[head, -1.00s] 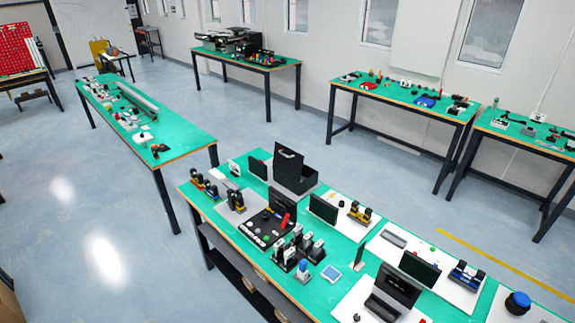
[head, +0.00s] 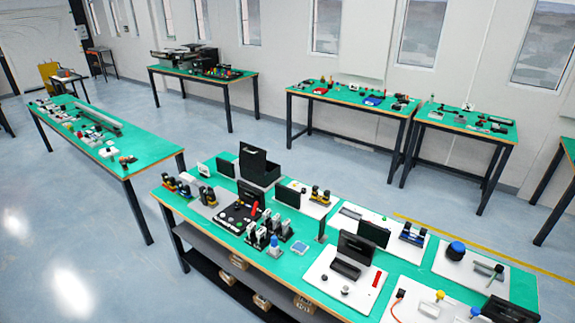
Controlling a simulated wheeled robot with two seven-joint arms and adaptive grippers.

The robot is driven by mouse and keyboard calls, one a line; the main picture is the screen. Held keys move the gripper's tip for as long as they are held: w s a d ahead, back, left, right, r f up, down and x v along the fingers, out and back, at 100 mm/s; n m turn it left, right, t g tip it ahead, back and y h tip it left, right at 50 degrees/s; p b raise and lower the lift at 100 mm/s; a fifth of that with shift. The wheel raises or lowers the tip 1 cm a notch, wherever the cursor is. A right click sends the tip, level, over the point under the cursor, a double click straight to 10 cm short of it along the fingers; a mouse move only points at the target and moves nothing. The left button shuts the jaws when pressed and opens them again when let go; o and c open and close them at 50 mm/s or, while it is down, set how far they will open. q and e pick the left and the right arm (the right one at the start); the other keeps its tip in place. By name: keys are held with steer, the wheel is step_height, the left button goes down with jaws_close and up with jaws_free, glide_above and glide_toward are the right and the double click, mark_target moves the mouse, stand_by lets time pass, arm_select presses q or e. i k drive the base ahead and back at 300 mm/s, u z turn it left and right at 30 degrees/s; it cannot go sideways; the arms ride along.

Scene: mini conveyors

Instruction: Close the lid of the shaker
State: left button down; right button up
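I cannot tell for certain which thing is the shaker. On the near green table (head: 297,262), a black box (head: 259,166) stands at the back with its lid raised. Nearer the front, a black device (head: 345,270) on a white board has an upright dark panel (head: 356,247) behind its base, like an open lid. Another dark panel (head: 374,234) stands upright behind it. Neither of my grippers is in view, and nothing touches these things.
The near table is crowded with small devices on white boards, including a blue round knob (head: 457,247). A long green table (head: 150,147) stands at the left. More tables (head: 352,100) line the back wall. Open floor (head: 260,130) lies between them.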

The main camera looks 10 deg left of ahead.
mark_target(250, 157)
steer(key=z, duration=0.25)
steer(key=k, duration=0.5)
steer(key=u, duration=0.75)
steer(key=i, duration=0.65)
steer(key=u, duration=0.55)
steer(key=i, duration=0.7)
steer(key=z, duration=0.3)
